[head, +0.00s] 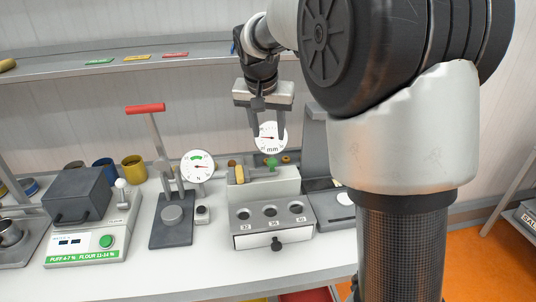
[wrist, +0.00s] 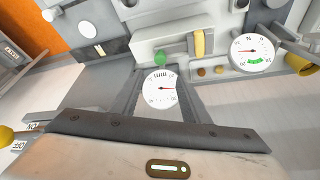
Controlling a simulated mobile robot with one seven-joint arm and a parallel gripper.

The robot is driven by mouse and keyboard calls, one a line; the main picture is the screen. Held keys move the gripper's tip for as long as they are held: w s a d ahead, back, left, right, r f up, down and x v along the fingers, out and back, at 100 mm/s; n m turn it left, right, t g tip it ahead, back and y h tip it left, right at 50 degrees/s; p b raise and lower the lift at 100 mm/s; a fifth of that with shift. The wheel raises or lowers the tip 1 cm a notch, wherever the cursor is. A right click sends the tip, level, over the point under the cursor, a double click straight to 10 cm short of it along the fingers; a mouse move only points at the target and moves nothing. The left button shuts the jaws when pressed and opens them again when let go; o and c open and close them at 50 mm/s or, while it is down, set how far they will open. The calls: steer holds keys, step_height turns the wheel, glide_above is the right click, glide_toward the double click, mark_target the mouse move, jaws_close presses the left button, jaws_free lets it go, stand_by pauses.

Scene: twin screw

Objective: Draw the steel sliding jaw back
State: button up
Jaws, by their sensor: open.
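A light grey gauge block (head: 287,187) stands on the bench, with a white "mm" dial (head: 269,137) behind its top. On its top are a yellow-tan piece (head: 239,173), a green knob (head: 271,162) and a small grey steel part (head: 259,172) between them. That part looks like the sliding jaw, but its outline is unclear. The wrist view also shows the green knob (wrist: 160,59), yellow-tan piece (wrist: 199,42) and dial (wrist: 160,88). My gripper (head: 269,130) is open and empty, pointing down above the block near the dial. I cannot tell its exact distance from the knob.
A press with a red handle (head: 146,108) and an "N" dial (head: 197,166) stand to the left. A dark box (head: 78,194) on a labelled base is farther left. The block has several numbered holes and a drawer (head: 275,238). The bench front (head: 190,277) is clear.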

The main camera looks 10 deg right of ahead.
mark_target(272, 160)
steer(key=x, duration=1.3)
steer(key=shift+f, duration=0.15)
